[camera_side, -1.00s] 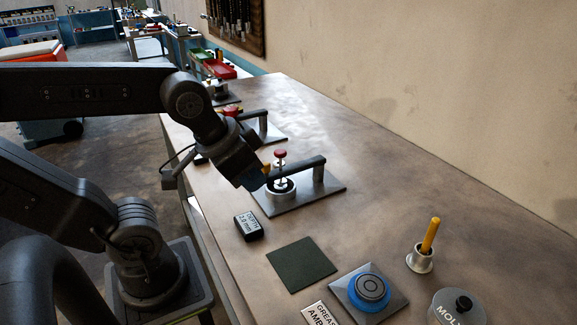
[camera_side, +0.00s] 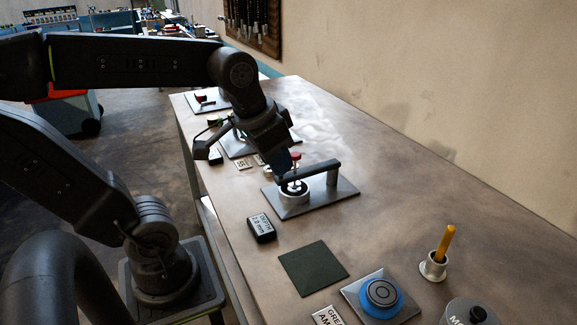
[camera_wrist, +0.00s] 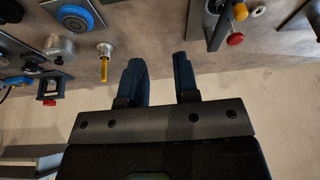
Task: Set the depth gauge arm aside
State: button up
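The depth gauge arm (camera_side: 321,169) is a dark bar on a post on a grey plate (camera_side: 342,194). Its bar reaches left over a pale ring-shaped piece (camera_side: 294,197), with a red-topped plunger (camera_side: 295,156) at its free end. A dark arm with a red knob (camera_wrist: 235,39) shows at the upper right, clear of the fingers.
A black "DEPTH 2.0 mm" block (camera_side: 262,228), a dark green mat (camera_side: 313,268), a blue round piece (camera_side: 381,295) and a cup (camera_side: 433,267) with a yellow stick stand nearer. Similar stations stand farther back. The wall bounds the right side.

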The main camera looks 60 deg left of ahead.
jog(key=shift+o, duration=1.4)
jog(key=w+a+r+n+g, duration=0.1)
jog(key=w+a+g, duration=0.1)
jog(key=w+a, duration=0.2)
jog(key=shift+w+a+r, duration=0.2)
jog(key=shift+a, duration=0.9)
jog(key=shift+o, duration=0.2)
jog(key=w+a+n+g, duration=0.1)
jog(key=w+a+g, duration=0.1)
jog(key=a, duration=0.6)
jog(key=shift+w+h, duration=0.3)
jog(key=shift+w, duration=0.25)
jog(key=f, duration=1.3)
jog(key=shift+a+f, duration=0.25)
jog(key=shift+f, duration=0.1)
jog(key=shift+c, duration=0.4)
grip_shut()
